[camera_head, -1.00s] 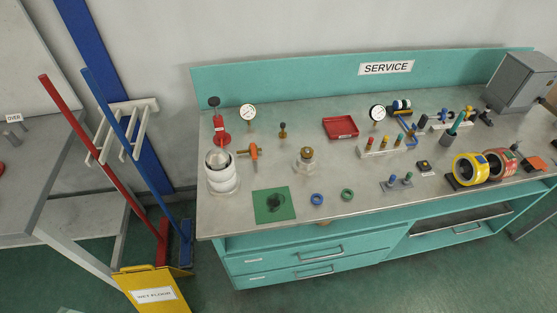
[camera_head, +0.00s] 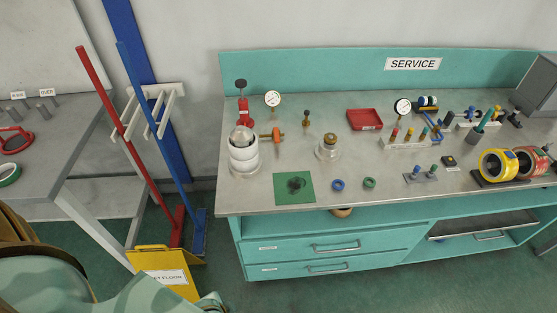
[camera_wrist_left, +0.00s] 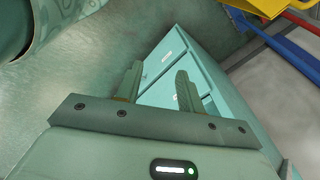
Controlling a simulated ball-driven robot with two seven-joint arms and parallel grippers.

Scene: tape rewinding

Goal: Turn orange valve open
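The orange valve (camera_head: 277,134) stands on the metal service bench, right of the white stacked cylinder (camera_head: 243,156) and below a round gauge (camera_head: 272,99). Its orange handle shows in the head view, with a brass-coloured part at its left side. My left gripper (camera_wrist_left: 158,84) shows in the left wrist view with its two fingers apart and nothing between them. It is away from the valve, with the teal drawers beyond its fingers. My right gripper is not in view. In the head view, part of my own body shows at the lower left.
The service bench (camera_head: 330,192) has a green square pad (camera_head: 294,187), blue and green rings, a brass fitting (camera_head: 328,147) and a red tray (camera_head: 364,119). A yellow wet-floor sign (camera_head: 165,271), red broom (camera_head: 130,150) and blue broom (camera_head: 160,140) stand left of it.

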